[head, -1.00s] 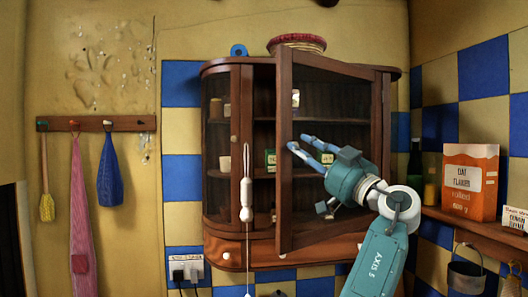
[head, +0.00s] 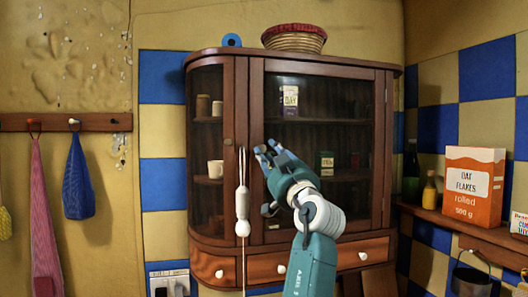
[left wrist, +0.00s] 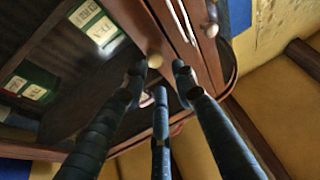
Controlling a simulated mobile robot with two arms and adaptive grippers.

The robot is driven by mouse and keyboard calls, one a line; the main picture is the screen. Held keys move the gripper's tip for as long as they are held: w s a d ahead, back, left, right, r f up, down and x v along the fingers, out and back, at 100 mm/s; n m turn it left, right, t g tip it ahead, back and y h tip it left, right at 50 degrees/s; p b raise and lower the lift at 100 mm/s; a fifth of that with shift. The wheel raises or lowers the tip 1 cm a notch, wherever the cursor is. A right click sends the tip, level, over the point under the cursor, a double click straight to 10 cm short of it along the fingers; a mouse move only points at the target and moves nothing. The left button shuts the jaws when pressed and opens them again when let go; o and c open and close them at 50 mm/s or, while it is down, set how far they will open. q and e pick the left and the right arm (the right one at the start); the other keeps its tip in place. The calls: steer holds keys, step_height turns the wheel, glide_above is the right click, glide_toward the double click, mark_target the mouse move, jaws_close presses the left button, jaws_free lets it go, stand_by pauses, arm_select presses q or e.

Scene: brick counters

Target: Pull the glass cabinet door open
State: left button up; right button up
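The glass door (head: 340,165) of the brown wall cabinet (head: 310,56) looks flush with the cabinet front, its hinge side at the right. Through its dark glass I see a tin (head: 289,100) and a green box (head: 326,163) on shelves. My left gripper (head: 267,153) is in front of the door's left edge, fingers spread. In the left wrist view, a round pale knob (left wrist: 155,60) on a wooden strip shows between the fingertips of my left gripper (left wrist: 158,78). I cannot tell whether they touch it. My right gripper is not in view.
A pull cord with a white handle (head: 243,210) hangs just left of my gripper. A basket (head: 294,38) stands on the cabinet. Drawers with white knobs run below. An oat flakes box (head: 473,185) stands on the right shelf (head: 460,222).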

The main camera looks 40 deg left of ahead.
arm_select(q)
steer(key=shift+s+d+r, duration=0.2)
steer(key=shift+d, duration=0.2)
steer(key=shift+a, duration=0.1)
